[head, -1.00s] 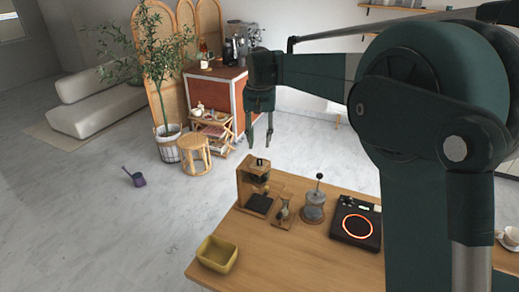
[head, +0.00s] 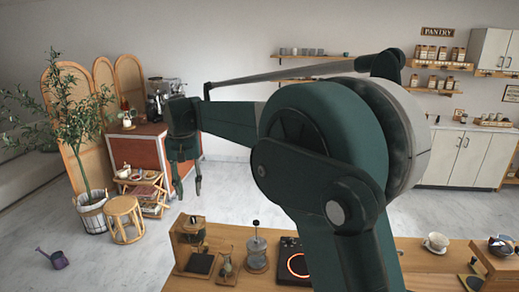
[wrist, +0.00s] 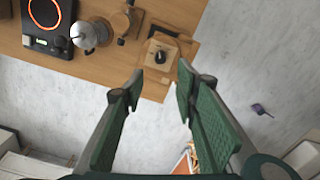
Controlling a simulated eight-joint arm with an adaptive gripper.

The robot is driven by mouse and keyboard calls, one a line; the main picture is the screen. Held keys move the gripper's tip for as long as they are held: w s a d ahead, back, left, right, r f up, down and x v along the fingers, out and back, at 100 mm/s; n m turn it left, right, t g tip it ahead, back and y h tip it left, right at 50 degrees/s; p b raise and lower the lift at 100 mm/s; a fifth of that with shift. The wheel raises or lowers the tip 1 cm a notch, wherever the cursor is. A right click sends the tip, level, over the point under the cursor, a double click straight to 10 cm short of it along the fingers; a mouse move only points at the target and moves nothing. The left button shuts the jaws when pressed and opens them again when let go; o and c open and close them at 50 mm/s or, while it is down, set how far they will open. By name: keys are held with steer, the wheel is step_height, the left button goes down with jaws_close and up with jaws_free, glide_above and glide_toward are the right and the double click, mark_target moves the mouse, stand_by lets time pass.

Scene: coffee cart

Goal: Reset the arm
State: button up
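My gripper (head: 188,187) hangs at the end of my raised dark green arm, in front of the red-brown cabinet in the head view. In the wrist view its two fingers (wrist: 157,93) are spread apart with nothing between them. The gripper is empty and touches nothing that I can see. The wrist view looks down past the fingers at the floor and the edge of the wooden table (wrist: 75,77).
On the table stand a wooden coffee stand (head: 190,243), a French press (head: 257,250), a hot plate with a glowing ring (head: 291,265) and a cup (head: 437,241). A stool (head: 124,217), a plant (head: 75,125) and a watering can (head: 53,258) stand on the floor.

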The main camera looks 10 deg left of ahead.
steer(key=s+d+r+m+t+b, duration=0.1)
steer(key=s+d, duration=0.2)
steer(key=d, duration=0.9)
steer(key=s+d+r+t+y+b, duration=0.15)
steer(key=s+d, duration=0.25)
steer(key=d, duration=0.7)
steer(key=s+d+r+m+t+b, duration=0.1)
steer(key=s+d+r, duration=0.15)
steer(key=d, duration=0.95)
steer(key=s+d+f+m+t+b, duration=0.1)
steer(key=s+d+f+t, duration=0.1)
steer(key=s+d+f, duration=0.6)
steer(key=s+d+f+t+h+b, duration=0.1)
steer(key=s+d+f+b, duration=0.1)
steer(key=s+d+f, duration=0.6)
steer(key=s+d, duration=0.7)
steer(key=shift+s+d+f+m+t, duration=0.2)
steer(key=shift+s+f+m+t, duration=0.15)
steer(key=shift+f+m, duration=0.05)
steer(key=shift+o, duration=0.7)
steer(key=shift+w+r+h, duration=0.1)
steer(key=shift+h, duration=0.15)
